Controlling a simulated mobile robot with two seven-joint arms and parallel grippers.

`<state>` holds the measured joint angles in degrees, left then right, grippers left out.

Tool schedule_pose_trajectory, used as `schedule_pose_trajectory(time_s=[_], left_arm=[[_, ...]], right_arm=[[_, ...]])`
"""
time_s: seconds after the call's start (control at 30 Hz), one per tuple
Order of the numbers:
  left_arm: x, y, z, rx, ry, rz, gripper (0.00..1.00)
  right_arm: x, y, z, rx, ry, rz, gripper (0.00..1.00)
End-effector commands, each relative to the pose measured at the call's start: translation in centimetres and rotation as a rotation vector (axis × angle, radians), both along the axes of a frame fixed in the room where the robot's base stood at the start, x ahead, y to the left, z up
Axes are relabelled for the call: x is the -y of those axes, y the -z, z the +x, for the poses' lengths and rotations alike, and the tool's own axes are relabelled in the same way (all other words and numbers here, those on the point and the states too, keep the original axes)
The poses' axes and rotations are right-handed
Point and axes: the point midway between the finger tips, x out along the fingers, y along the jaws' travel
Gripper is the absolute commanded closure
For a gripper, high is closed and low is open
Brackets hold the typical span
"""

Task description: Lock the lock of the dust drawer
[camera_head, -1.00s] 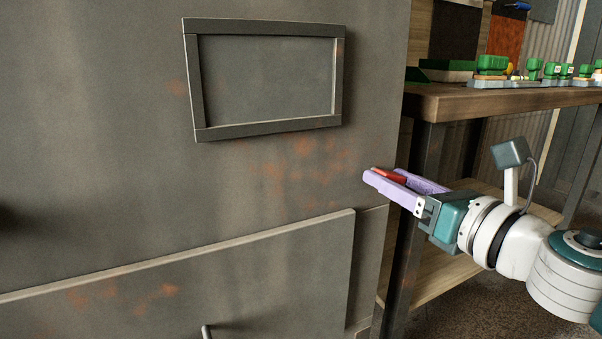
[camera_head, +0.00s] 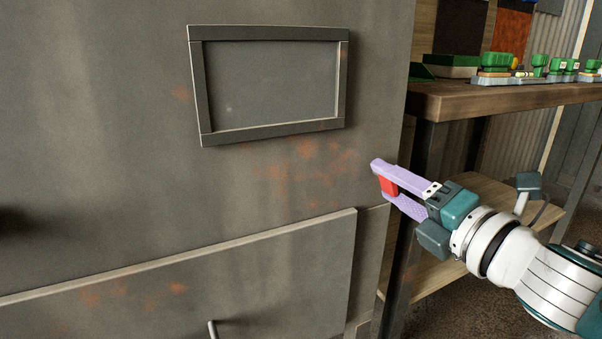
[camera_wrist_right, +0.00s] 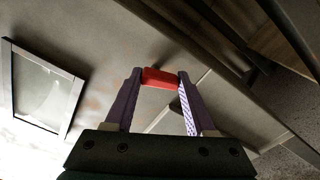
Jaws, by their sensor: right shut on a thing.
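The red lock piece (camera_head: 388,185) is at the right edge of the grey metal cabinet front, just above the upper right corner of the dust drawer (camera_head: 270,275). My right gripper (camera_head: 383,181) has its two lilac fingers on either side of it and is shut on it. In the right wrist view, the red piece (camera_wrist_right: 160,78) lies crosswise between the fingertips. How it joins the cabinet is hidden. The drawer front sits proud of the cabinet face, with a small handle (camera_head: 212,330) at the bottom of the head view. My left gripper is not in view.
A dark rectangular frame (camera_head: 270,130) is fixed to the cabinet above the drawer. A wooden workbench (camera_head: 500,99) with green-topped items stands behind my right arm, with a lower shelf (camera_head: 450,265).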

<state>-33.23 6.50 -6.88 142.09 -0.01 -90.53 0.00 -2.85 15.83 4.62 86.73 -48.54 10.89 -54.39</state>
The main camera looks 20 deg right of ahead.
Motion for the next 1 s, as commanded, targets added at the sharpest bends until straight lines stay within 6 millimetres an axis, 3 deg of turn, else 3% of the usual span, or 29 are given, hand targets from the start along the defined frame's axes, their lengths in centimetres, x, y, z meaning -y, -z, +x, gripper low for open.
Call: schedule_pose_trajectory(time_s=[0.5, 1.0], left_arm=[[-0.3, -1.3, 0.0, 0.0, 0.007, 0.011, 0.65], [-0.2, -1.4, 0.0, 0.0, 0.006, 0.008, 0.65]], right_arm=[[-0.3, -0.1, 0.0, -0.024, -0.001, 0.319, 1.0], [-0.3, 0.0, 0.0, -0.027, -0.001, 0.371, 1.0]])
